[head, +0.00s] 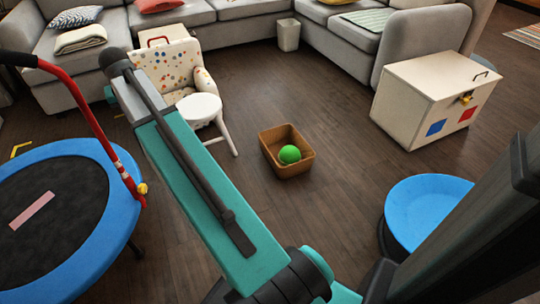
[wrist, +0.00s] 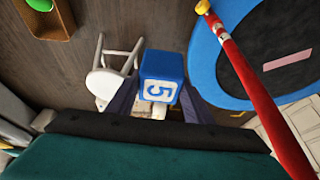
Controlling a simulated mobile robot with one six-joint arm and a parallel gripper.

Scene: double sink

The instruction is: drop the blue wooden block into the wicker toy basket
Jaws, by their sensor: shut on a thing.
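In the head view the block and fingers are hidden behind my arm. The wicker toy basket (head: 293,170) stands on the floor in the middle of the head view, with a green ball (head: 289,154) inside. The basket also shows at the wrist view's upper left (wrist: 47,28), partly cut off. The block is apart from the basket, to its side.
A white stool (head: 200,108) and a dotted armchair (head: 165,66) stand left of the basket. A blue-rimmed trampoline (head: 75,262) with a red handle bar (head: 88,135) is at left. A white toy chest (head: 425,95) and blue round seat (head: 428,208) are at right. Floor around the basket is clear.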

